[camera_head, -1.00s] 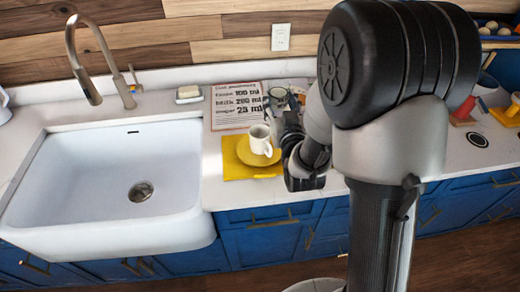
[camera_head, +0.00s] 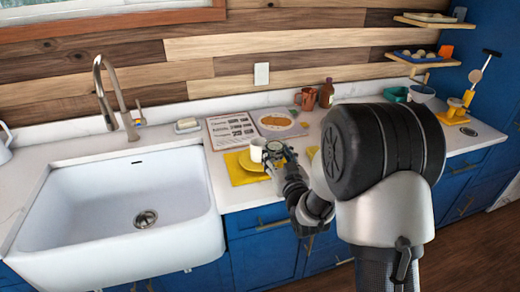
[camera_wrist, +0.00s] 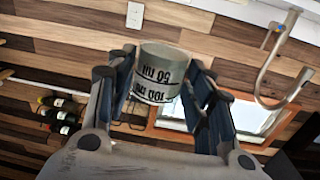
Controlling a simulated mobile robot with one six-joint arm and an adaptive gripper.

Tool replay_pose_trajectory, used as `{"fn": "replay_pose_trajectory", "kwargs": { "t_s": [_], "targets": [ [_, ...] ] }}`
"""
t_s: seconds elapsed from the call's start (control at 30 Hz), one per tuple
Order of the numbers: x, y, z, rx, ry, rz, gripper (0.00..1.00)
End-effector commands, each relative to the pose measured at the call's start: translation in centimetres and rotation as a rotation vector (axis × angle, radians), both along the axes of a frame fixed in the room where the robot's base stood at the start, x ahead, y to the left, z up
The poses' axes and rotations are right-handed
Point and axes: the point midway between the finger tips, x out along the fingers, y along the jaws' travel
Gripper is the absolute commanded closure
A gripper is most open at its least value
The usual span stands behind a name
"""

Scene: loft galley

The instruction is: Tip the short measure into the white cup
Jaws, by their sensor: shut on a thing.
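My gripper (camera_wrist: 165,95) is shut on a short, greyish, clear-walled measure (camera_wrist: 163,68) with black "50 ml" and "100 ml" marks. The wrist picture is upside down, and the marks are inverted with it, so the measure looks about upright. Its contents cannot be made out. In the head view the measure (camera_head: 274,147) is just right of the white cup (camera_head: 257,150), close to its rim; whether they touch cannot be told. The cup stands upright on a yellow saucer (camera_head: 250,164) over a yellow mat (camera_head: 237,174). My arm hides the counter to the right.
A sink (camera_head: 125,205) with a tall tap (camera_head: 112,90) is left. A printed card (camera_head: 232,130) and a picture of a dish (camera_head: 275,122) lie behind the cup. A brown mug (camera_head: 306,98), a bottle (camera_head: 326,93) and a teal container (camera_head: 396,95) stand farther right.

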Motion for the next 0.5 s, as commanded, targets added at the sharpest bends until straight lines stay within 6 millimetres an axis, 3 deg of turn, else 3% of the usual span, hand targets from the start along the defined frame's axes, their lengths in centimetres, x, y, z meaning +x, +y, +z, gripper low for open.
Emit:
{"fn": "replay_pose_trajectory", "kwargs": {
  "t_s": [0.03,0.2,0.5],
  "targets": [
    [1.1,1.2,-1.6,0.001,-0.003,0.035,0.79],
    [4.1,5.2,-5.0,-0.001,-0.003,0.151,0.79],
    [7.2,10.3,-9.5,-0.021,0.001,0.297,0.79]
  ]
}}
